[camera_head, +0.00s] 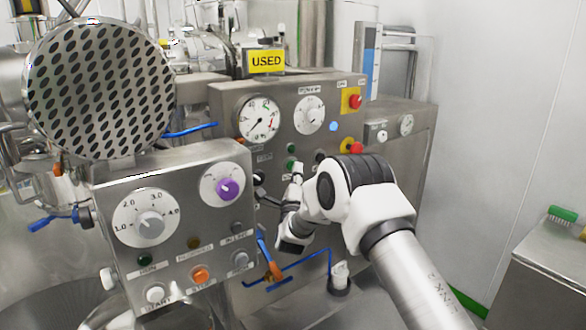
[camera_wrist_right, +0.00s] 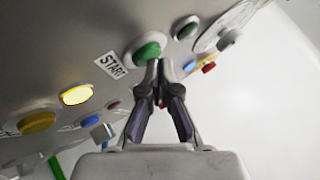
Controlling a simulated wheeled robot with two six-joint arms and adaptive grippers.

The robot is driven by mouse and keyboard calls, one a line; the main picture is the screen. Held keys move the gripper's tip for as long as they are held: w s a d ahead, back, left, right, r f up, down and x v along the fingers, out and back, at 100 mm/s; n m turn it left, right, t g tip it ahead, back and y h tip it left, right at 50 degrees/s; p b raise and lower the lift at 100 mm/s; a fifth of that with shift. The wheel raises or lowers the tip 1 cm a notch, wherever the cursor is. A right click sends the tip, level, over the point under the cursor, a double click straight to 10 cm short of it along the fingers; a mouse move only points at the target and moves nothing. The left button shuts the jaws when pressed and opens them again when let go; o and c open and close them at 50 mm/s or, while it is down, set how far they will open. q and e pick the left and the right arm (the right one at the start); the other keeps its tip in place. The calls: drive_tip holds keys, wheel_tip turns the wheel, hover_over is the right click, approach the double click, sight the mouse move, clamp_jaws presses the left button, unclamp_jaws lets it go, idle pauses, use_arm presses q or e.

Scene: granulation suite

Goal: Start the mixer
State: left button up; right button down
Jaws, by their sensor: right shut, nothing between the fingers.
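The grey control panel (camera_head: 330,103) at the back carries dials and several coloured buttons. In the right wrist view, a green button (camera_wrist_right: 147,48) sits beside a START label (camera_wrist_right: 110,65). My right gripper (camera_wrist_right: 158,64) is shut and empty, its fingertips at the lower edge of this button; I cannot tell whether they touch it. In the head view my right gripper (camera_head: 298,168) is at the same panel, by its green buttons (camera_head: 291,148), with my arm covering part of the panel. My left gripper is not in view.
A nearer panel (camera_head: 175,165) at left has a grey dial (camera_head: 150,225), a purple knob (camera_head: 227,189), a white START button (camera_head: 155,294) and an orange STOP button (camera_head: 200,275). A yellow USED sign (camera_head: 266,61) stands above. A lit yellow lamp (camera_wrist_right: 76,96) shows in the wrist view.

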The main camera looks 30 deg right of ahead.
drive_tip(key=shift+w, duration=0.15)
idle(0.5)
drive_tip(key=shift+s+b, duration=0.3)
drive_tip(key=shift+s, duration=0.55)
drive_tip(key=s, duration=0.5)
drive_tip(key=shift+d, duration=0.25)
idle(0.4)
